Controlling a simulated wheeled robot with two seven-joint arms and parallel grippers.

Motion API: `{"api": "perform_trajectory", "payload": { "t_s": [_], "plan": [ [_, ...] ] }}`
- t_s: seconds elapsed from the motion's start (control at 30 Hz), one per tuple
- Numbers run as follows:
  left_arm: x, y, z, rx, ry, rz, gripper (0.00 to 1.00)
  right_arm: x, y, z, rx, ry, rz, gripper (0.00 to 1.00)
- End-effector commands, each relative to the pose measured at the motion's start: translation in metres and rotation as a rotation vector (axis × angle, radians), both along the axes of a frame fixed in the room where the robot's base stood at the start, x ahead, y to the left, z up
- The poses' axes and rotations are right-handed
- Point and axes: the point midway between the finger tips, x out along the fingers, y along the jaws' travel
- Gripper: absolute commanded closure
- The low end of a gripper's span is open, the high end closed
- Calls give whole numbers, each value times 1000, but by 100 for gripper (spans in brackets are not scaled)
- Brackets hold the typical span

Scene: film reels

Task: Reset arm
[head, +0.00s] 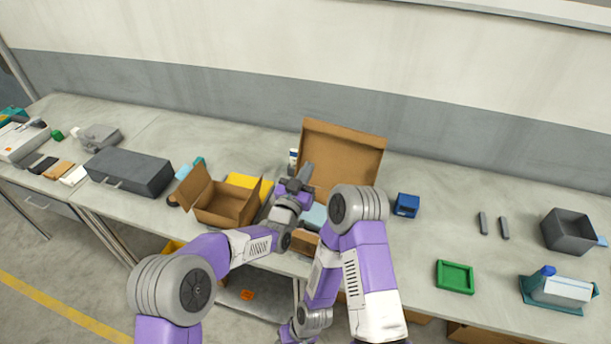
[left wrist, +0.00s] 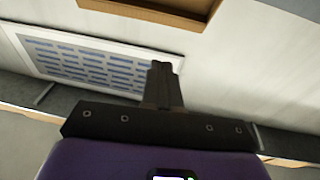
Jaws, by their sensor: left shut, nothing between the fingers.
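My left gripper (head: 306,172) is over the table, in front of the open cardboard box with the raised lid (head: 342,153). Its fingers are together and empty; they also show shut in the left wrist view (left wrist: 162,75). My left arm reaches in from the lower left. My right arm is folded at the lower middle, its forearm pointing down in front of the table edge. Its gripper is not visible at the bottom of the picture.
A smaller open cardboard box (head: 224,205) stands left of my left gripper. A dark grey case (head: 130,171) is farther left. A blue item (head: 406,205), a green tray (head: 455,277) and a grey bin (head: 569,231) are on the right. Table between them is mostly clear.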

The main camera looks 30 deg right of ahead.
Motion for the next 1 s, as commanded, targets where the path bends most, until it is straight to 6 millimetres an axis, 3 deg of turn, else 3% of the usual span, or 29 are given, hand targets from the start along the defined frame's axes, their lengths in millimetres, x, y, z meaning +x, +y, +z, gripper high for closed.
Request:
{"api": "perform_trajectory", "payload": {
  "t_s": [0.33, 0.47, 0.57, 0.77, 0.87, 1.0],
  "plan": [
    [-7, 9, -2, 0, 2, 1, 100, 0, 0, -2, 0, 0, 0, 44],
    [0, 25, -25, 26, 53, 23, 100, 0, 0, -6, 0, 0, 0, 44],
    [9, 56, -69, 75, 158, 63, 100, 0, 0, -11, 0, 0, 0, 44],
    [7, 150, -190, 190, 479, 179, 100, 0, 0, -26, 0, 0, 0, 44],
    [-11, 199, -246, 235, 655, 237, 100, 0, 0, -34, 0, 0, 0, 44],
    [-56, 266, -319, 284, 921, 318, 100, 0, 0, -44, 0, 0, 0, 44]
  ]
}}
